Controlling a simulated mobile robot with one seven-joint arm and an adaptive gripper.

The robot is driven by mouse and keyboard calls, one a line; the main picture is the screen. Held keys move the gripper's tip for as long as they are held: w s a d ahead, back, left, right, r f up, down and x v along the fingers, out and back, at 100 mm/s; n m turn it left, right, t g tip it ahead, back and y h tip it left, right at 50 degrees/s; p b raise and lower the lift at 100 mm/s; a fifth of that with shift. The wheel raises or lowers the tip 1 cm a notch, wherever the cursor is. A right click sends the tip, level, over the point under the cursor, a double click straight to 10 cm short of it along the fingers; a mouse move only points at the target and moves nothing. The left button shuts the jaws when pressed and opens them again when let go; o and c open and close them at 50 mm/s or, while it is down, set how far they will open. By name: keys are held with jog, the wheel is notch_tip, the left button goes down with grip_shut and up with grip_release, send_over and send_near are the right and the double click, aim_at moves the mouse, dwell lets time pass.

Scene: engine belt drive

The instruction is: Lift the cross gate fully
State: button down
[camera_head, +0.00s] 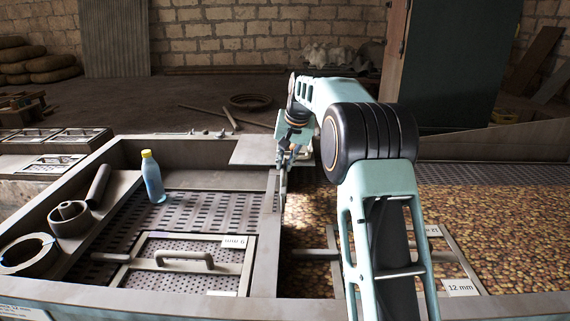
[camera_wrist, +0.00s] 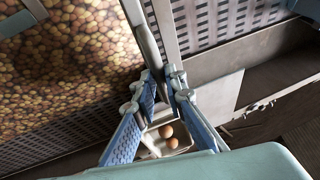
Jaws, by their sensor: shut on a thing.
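The cross gate appears as a narrow grey metal plate (camera_head: 276,193) in the head view, between the empty perforated deck and the bed of round brown produce. In the wrist view its long metal edge (camera_wrist: 146,38) runs from the top down to between my fingers. My gripper (camera_wrist: 164,92) is shut on this edge near its far end. In the head view my gripper (camera_head: 287,160) is at the gate's far end, partly hidden by my arm. How high the gate is raised I cannot tell.
Brown produce (camera_head: 460,215) covers the deck on the right. A blue bottle (camera_head: 153,180) with a yellow cap stands on the left deck. A handled screen panel (camera_head: 165,288) lies in front. A light container (camera_wrist: 155,140) with two round pieces is below my fingers.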

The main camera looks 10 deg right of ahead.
jog(key=shift+w+r, duration=0.15)
jog(key=shift+r, duration=0.25)
jog(key=c, duration=2.4)
grip_release()
jog(key=o, duration=0.4)
jog(key=shift+o, duration=0.2)
jog(key=shift+f, duration=0.15)
jog(key=v, duration=1.2)
